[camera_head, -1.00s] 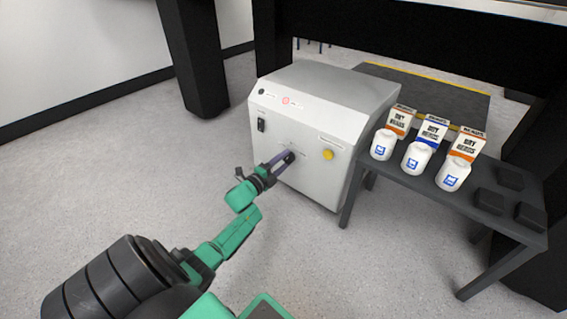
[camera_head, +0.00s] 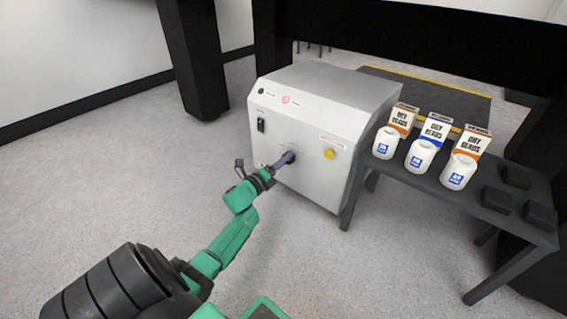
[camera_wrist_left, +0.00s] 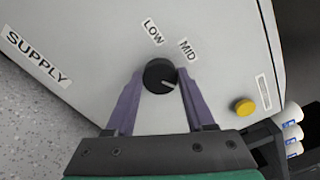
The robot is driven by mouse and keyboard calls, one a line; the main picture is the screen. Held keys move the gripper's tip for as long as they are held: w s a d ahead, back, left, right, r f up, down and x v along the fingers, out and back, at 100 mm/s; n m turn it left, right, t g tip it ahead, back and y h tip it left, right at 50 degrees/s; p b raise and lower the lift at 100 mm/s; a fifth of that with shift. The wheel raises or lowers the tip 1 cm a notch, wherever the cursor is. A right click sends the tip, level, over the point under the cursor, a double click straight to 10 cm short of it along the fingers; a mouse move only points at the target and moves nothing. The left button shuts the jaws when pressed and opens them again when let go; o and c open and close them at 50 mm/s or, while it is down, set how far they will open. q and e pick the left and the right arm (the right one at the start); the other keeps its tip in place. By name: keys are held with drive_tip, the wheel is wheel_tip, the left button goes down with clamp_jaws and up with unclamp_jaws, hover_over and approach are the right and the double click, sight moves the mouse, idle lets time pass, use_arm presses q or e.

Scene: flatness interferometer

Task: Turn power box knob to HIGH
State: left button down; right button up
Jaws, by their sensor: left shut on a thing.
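The power box (camera_head: 316,110) is a pale grey cabinet on the floor. In the left wrist view, its black round knob (camera_wrist_left: 158,74) sits between the purple fingers of my left gripper (camera_wrist_left: 160,80), which is shut on it. The knob's white mark points to the lower right, toward the right finger. In the head view my left gripper (camera_head: 290,158) reaches the box's front and mostly hides the knob. My right gripper is not in view.
A yellow button (camera_head: 329,153) is right of the knob, and a black switch (camera_head: 261,125) is at upper left. A dark table (camera_head: 480,213) with white bottles (camera_head: 420,156) and boxes (camera_head: 435,130) stands close to the box's right side. The floor at left is clear.

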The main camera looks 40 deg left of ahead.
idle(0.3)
use_arm(q)
drive_tip(key=shift+c, duration=1.3)
unclamp_jaws()
drive_tip(key=s+p, duration=0.7)
drive_tip(key=s, duration=0.7)
drive_tip(key=shift+s+d, duration=0.15)
drive_tip(key=shift+s, duration=0.15)
